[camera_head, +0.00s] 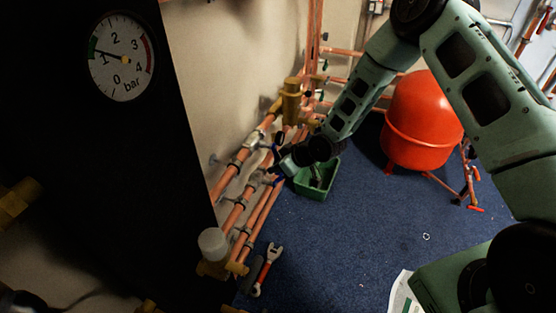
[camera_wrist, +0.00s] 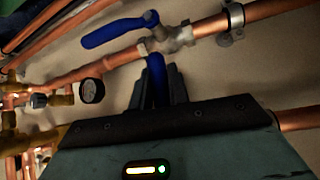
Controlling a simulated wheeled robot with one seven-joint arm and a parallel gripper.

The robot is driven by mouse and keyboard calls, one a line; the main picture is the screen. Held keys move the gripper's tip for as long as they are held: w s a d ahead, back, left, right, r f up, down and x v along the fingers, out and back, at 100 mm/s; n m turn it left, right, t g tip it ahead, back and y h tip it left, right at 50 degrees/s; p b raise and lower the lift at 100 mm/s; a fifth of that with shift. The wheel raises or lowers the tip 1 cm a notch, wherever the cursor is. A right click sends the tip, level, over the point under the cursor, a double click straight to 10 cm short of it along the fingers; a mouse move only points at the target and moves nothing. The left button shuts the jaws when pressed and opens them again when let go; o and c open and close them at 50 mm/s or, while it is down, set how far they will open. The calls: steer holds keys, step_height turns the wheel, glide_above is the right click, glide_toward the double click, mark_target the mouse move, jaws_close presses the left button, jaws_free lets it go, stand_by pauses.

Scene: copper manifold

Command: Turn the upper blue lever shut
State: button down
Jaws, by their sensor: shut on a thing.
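Two blue levers show in the wrist view. One blue lever (camera_wrist: 112,32) lies out to the left of a metal valve (camera_wrist: 172,40) on a copper pipe, clear of the jaws. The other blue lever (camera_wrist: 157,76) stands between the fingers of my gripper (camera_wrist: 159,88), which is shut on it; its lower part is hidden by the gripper. In the head view my gripper (camera_head: 281,168) is at the copper pipes, with small blue parts (camera_head: 277,139) above it and close below it. I cannot tell for sure which lever is the upper one.
Copper pipes (camera_head: 233,215) run along the wall, held by clamps. A green crate (camera_head: 318,190) stands below my forearm, and a red tank (camera_head: 424,115) is to the right. A wrench (camera_head: 266,268) lies on the blue floor.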

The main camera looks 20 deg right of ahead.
steer(key=shift+s+a, duration=0.2)
steer(key=shift+s, duration=0.1)
steer(key=c, duration=1.3)
jaws_free()
steer(key=shift+c, duration=0.2)
steer(key=shift+d+r, duration=0.2)
steer(key=shift+r, duration=0.05)
steer(key=p+v, duration=0.4)
steer(key=v, duration=1.2)
steer(key=shift+s+d+r, duration=0.15)
steer(key=shift+d+r, duration=0.1)
